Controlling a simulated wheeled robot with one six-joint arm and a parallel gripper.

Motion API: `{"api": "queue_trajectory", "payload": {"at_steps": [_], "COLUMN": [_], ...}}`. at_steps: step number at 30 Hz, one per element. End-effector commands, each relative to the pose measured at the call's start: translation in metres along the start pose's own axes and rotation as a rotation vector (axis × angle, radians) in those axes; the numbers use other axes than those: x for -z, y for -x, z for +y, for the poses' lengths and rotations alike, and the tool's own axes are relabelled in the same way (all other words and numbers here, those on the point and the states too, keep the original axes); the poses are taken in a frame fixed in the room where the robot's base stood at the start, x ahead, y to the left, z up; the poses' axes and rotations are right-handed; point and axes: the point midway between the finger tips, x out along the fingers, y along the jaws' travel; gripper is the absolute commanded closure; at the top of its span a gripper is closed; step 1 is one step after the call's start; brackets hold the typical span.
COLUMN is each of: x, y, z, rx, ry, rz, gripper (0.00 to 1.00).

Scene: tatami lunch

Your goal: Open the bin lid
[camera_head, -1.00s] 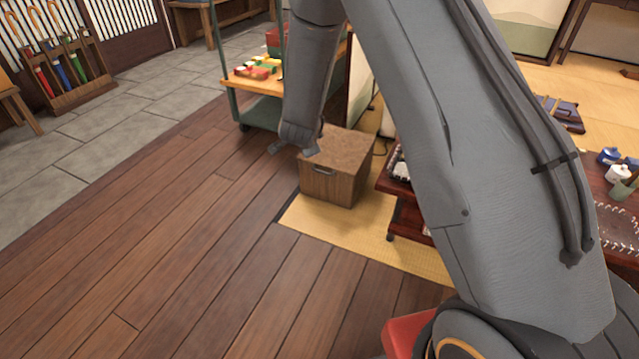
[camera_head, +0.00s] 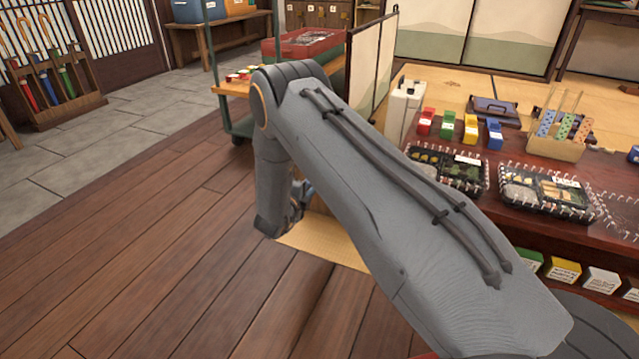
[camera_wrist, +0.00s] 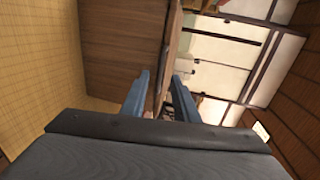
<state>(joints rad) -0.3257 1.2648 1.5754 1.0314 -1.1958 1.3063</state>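The bin is a brown wooden box. In the wrist view its wooden side (camera_wrist: 115,45) fills the upper left, and a thin top edge runs down between my fingers. In the head view my arm hides nearly all of it. My gripper (camera_wrist: 160,95) is open in the wrist view, with one blue finger on each side of that edge. Whether the fingers touch the lid, I cannot tell. Whether the lid is raised at all is hidden. In the head view my gripper shows only as a small blue-grey part past my forearm.
A low dark red table (camera_head: 515,212) with bento boxes (camera_head: 550,192) stands at the right. A green-framed cart (camera_head: 243,125) and a folding screen (camera_head: 372,65) are behind my arm. An umbrella rack (camera_head: 60,105) is at far left. The wooden floor (camera_head: 130,250) at left is clear.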

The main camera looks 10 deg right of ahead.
Motion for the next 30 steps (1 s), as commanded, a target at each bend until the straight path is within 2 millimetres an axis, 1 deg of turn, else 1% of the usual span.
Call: {"api": "queue_trajectory", "payload": {"at_steps": [9, 13, 17, 24, 29, 30], "x": [0.001, 0.000, 0.000, 0.000, 0.000, 0.000], "y": [-0.046, -0.062, -0.070, -0.071, -0.070, -0.070], "z": [0.003, 0.002, 0.001, 0.000, 0.000, 0.001], "rx": [-0.001, -0.001, -0.002, -0.002, -0.003, -0.004], "ry": [-0.001, 0.000, 0.002, 0.002, 0.003, 0.003], "rz": [0.002, 0.001, -0.001, -0.001, -0.001, -0.001], "gripper": [0.72, 0.72, 0.72, 0.72, 0.99, 1.00]}}
